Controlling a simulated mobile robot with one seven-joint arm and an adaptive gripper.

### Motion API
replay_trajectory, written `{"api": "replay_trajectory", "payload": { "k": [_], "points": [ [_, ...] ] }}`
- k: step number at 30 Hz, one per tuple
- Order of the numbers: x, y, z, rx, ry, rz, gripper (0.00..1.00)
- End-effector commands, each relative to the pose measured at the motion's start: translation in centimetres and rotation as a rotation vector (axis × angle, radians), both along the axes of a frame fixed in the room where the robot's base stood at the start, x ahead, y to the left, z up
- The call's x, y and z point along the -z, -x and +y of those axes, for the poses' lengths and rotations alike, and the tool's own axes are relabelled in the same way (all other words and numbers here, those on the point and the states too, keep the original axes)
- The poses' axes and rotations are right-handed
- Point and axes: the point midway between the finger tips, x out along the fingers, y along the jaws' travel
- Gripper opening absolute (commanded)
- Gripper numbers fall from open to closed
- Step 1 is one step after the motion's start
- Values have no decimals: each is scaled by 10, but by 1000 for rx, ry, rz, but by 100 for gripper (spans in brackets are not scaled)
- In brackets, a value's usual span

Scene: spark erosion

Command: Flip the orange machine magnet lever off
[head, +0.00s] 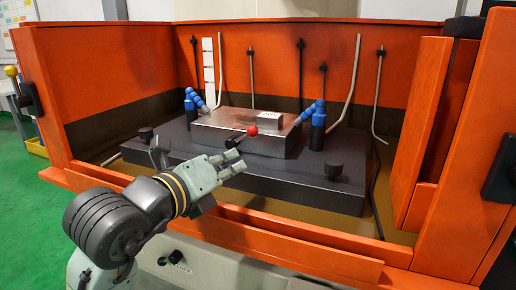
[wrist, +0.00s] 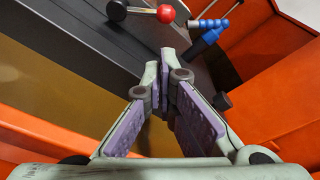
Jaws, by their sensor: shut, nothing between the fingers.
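The magnet lever is a short rod with a red ball (head: 252,131) on the front of a silver metal block (head: 262,142) inside the orange machine (head: 110,72). In the head view the rod runs left and slightly down from the ball. In the wrist view the red ball (wrist: 166,14) is at the top edge, with the rod and its dark hub (wrist: 117,10) to its left. My gripper (head: 239,160) is in front of and below the ball in the head view, apart from it. Its fingers are together and empty. The block is mostly out of the wrist view.
The block sits on a dark plate (head: 320,192) with black knobs. Blue nozzles (head: 318,122) stand at both sides of the block. The orange front wall (head: 270,240) is low below my arm. A yellow-ball handle (head: 11,71) is outside the left wall.

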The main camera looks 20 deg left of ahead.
Motion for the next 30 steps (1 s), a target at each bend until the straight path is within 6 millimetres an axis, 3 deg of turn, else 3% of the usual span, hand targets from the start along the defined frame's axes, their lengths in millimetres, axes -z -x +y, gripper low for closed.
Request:
{"api": "replay_trajectory", "payload": {
  "k": [11, 24, 30],
  "points": [
    [-1, -8, -1, 0, 4, -1, 0],
    [8, -80, -13, 0, 6, -3, 0],
    [11, -96, -15, -1, 4, -4, 0]
  ]
}}
